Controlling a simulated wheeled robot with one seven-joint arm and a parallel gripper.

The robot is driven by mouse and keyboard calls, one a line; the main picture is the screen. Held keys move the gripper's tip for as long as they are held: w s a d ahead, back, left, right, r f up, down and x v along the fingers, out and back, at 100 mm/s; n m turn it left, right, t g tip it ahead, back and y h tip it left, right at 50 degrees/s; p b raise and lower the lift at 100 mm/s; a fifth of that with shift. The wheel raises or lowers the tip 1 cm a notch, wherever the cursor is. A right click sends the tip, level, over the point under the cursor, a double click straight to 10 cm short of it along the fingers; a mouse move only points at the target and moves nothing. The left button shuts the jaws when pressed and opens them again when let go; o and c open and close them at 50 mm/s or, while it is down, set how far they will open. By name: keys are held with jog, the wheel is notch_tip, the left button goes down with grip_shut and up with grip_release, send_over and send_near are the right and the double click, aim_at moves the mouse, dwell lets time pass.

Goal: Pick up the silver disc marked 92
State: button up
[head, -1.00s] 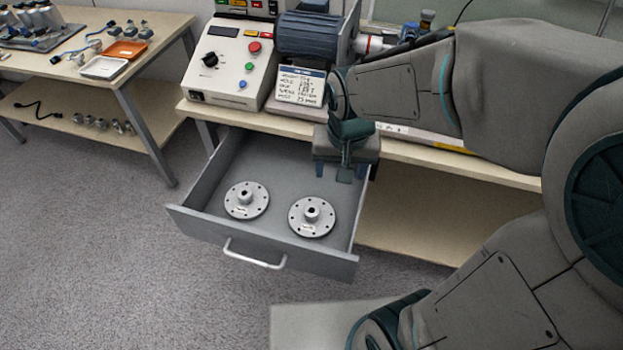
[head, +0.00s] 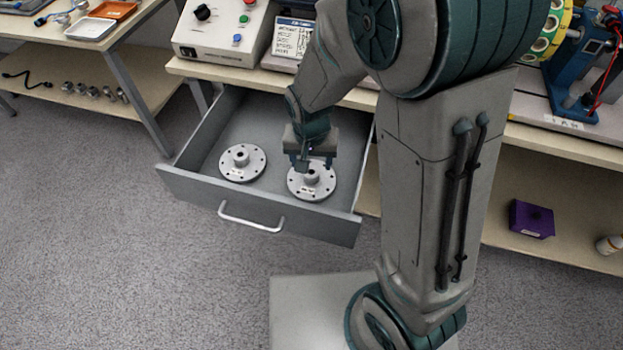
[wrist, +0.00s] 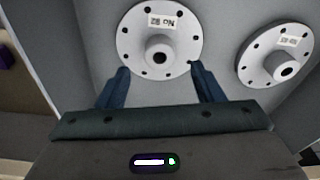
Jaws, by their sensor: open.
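The silver disc marked 92 (wrist: 138,38) is a round flange with a raised hub and rim holes, its label upside down in the wrist view. In the head view, it is the right-hand disc (head: 318,187), lying flat in the open grey drawer (head: 310,229). My gripper (head: 313,164) is open above it and partly hides its far edge. In the wrist view, the gripper's blue fingers (wrist: 158,72) are spread on either side of the hub's near side, with nothing between them clearly held. I cannot tell the exact height gap.
A second similar silver disc (head: 240,166) lies to the left in the drawer; it also shows in the wrist view (wrist: 262,58). The drawer walls stand around both. The workbench with a control box (head: 215,40) is behind. A purple box (head: 531,219) sits on the lower shelf.

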aim_at(311, 172)
notch_tip(311, 172, down, 5)
jog(key=shift+w+f+b, duration=0.1)
jog(key=shift+w+b, duration=0.05)
jog(key=shift+b, duration=0.35)
jog(key=shift+c, duration=0.3)
grip_shut()
